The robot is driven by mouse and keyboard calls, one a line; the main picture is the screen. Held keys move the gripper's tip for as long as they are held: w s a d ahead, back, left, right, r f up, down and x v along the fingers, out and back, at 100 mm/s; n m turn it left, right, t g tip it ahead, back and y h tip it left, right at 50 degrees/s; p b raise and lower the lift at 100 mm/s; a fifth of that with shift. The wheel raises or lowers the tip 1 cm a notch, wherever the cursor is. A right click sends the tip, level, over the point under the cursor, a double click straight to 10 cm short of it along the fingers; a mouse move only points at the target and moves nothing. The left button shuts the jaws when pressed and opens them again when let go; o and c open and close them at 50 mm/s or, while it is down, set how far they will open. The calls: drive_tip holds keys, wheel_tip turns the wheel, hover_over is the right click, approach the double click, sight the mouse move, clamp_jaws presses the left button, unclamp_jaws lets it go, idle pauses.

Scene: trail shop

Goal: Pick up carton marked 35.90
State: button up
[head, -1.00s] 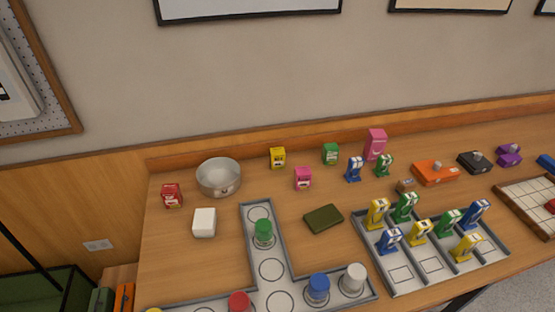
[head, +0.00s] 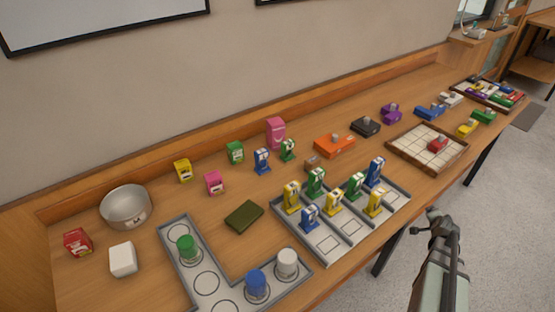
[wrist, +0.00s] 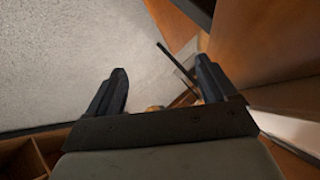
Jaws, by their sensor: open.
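Several small cartons stand on the wooden table in the head view: a red one (head: 78,243) at the far left, a yellow one (head: 183,170), a small pink one (head: 214,184), a green one (head: 235,153) and a taller pink one (head: 276,133) at the back. Their printed marks are too small to read, so I cannot tell which is marked 35.90. My gripper (head: 434,228) is off the front edge of the table, at the right and far from the cartons. In the wrist view my gripper (wrist: 160,70) is open and empty, over the floor.
A metal pot (head: 126,208) and a white block (head: 123,259) stand by the red carton. A grey divided tray (head: 328,244) holds several upright pieces. An L-shaped grey board (head: 208,284), a dark green pad (head: 244,216) and an orange box (head: 334,145) lie nearby.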

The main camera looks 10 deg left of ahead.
drive_tip(key=w+d+r+m+t+h, duration=0.2)
drive_tip(key=d+r, duration=0.4)
drive_tip(key=r, duration=0.2)
drive_tip(key=w+d+r+m+t+h, duration=0.1)
drive_tip(key=d+r+h, duration=0.1)
drive_tip(key=d+r, duration=0.6)
drive_tip(key=w+a+r+t+h, duration=0.1)
drive_tip(key=w+a+r+t, duration=0.15)
drive_tip(key=r, duration=0.75)
drive_tip(key=w+a+r+n+t+y, duration=0.15)
drive_tip(key=w+a+n, duration=0.3)
drive_tip(key=a, duration=0.75)
drive_tip(key=w+a+r+n+g+y, duration=0.1)
drive_tip(key=w+a+r+n+y, duration=0.35)
drive_tip(key=a, duration=0.75)
drive_tip(key=w+a+n+t+y, duration=0.1)
drive_tip(key=w+a+n, duration=0.1)
drive_tip(key=a+n, duration=0.75)
drive_tip(key=s+a+r+n+y, duration=0.1)
drive_tip(key=s+a+n+y, duration=0.1)
drive_tip(key=a, duration=1.6)
drive_tip(key=n+g+y, duration=0.4)
drive_tip(key=g+y, duration=0.2)
drive_tip(key=y, duration=0.2)
approach(183, 165)
drive_tip(key=x, duration=1.1)
drive_tip(key=shift+a, duration=0.1)
